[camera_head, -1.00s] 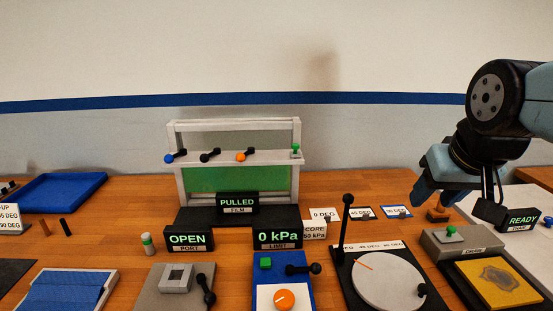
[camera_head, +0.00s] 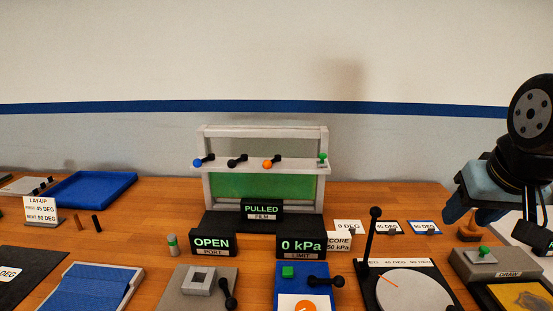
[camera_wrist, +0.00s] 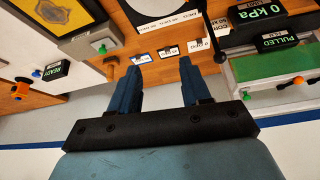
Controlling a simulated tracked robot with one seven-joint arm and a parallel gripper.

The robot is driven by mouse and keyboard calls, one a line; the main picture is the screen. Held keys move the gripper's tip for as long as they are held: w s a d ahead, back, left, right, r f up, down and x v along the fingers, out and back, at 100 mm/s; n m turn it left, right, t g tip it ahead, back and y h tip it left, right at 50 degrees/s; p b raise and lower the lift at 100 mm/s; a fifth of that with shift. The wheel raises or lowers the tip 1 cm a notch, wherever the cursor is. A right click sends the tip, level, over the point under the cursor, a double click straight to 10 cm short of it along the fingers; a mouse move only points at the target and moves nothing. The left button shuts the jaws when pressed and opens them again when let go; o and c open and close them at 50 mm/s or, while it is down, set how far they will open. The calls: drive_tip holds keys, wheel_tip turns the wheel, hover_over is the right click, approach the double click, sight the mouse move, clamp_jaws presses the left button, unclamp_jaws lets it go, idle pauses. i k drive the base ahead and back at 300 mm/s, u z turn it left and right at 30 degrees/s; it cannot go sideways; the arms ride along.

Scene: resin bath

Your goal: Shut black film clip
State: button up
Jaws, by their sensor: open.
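The black film clip (camera_head: 237,160) is a small black lever with a ball end. It sits on the white rail of the upright film frame, between the blue clip (camera_head: 203,161) and the orange clip (camera_head: 272,162). All three levers lean alike, ball ends to the left. My gripper (camera_head: 466,215) is at the far right, well away from the frame, above the table. In the wrist view my gripper (camera_wrist: 158,88) has its two blue fingers spread, with nothing between them. The orange clip (camera_wrist: 299,80) shows at that view's right side; I cannot make out the black clip there.
A green knob (camera_head: 322,157) stands at the rail's right end. In front of the frame are the PULLED sign (camera_head: 262,208), OPEN sign (camera_head: 212,242) and 0 kPa sign (camera_head: 301,246). A tall black lever (camera_head: 373,235) rises between my gripper and the frame.

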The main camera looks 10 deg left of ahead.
sight(232, 164)
drive_tip(key=k, duration=1.35)
drive_tip(key=u, duration=0.2)
drive_tip(key=i, duration=0.5)
drive_tip(key=u, duration=0.65)
drive_tip(key=i, duration=0.95)
drive_tip(key=u, duration=0.15)
